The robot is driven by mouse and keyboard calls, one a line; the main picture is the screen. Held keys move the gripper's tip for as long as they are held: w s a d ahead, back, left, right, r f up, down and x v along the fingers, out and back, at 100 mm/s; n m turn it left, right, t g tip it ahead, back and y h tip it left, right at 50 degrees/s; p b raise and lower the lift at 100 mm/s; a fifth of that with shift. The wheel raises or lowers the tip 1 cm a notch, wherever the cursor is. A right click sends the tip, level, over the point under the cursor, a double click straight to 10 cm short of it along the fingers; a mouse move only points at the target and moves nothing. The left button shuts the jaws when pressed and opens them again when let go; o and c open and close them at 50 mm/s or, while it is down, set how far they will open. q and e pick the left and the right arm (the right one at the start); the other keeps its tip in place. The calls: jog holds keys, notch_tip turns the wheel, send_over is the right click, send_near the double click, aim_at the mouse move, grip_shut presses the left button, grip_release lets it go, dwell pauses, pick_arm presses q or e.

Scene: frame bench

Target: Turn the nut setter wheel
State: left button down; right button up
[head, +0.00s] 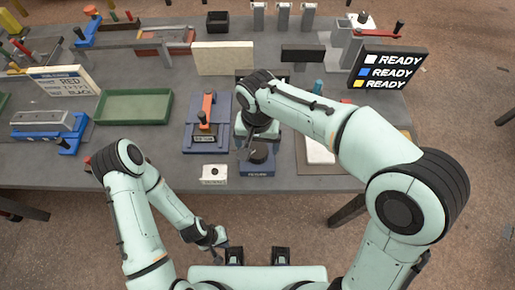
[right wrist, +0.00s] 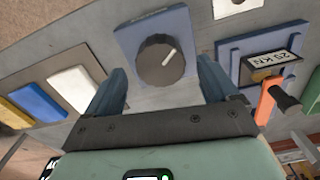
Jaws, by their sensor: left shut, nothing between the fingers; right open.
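A dark round wheel (head: 258,155) with a white pointer mark sits on a blue base near the table's front edge. It also shows in the right wrist view (right wrist: 160,62), its mark slanting up to the right. My right gripper (head: 243,149) is open above the wheel, and the arm partly covers the base. In the right wrist view its two blue fingers stand apart, one on either side of the wheel in the picture. I see no contact with the wheel. My left gripper (head: 222,246) is shut and empty, low in front of the table.
A green tray (head: 134,106) lies further left. A black READY sign (head: 388,68) stands at the back right. White and blue blocks lie right of the wheel.

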aim_at(258, 149)
pick_arm(q)
jog(key=shift+f, duration=0.2)
pick_arm(e)
jog(key=shift+f, duration=1.6)
jog(key=c, duration=1)
pick_arm(q)
jog(key=shift+s+f, duration=0.15)
pick_arm(e)
jog(key=shift+m, duration=2.2)
jog(key=o, duration=1)
pick_arm(q)
jog(key=shift+w+r+p, duration=0.4)
jog(key=shift+r, duration=0.2)
jog(key=shift+w+r+p, duration=0.35)
jog(key=shift+r, duration=0.25)
pick_arm(e)
notch_tip(258, 149, up, 13)
jog(key=shift+r, duration=0.2)
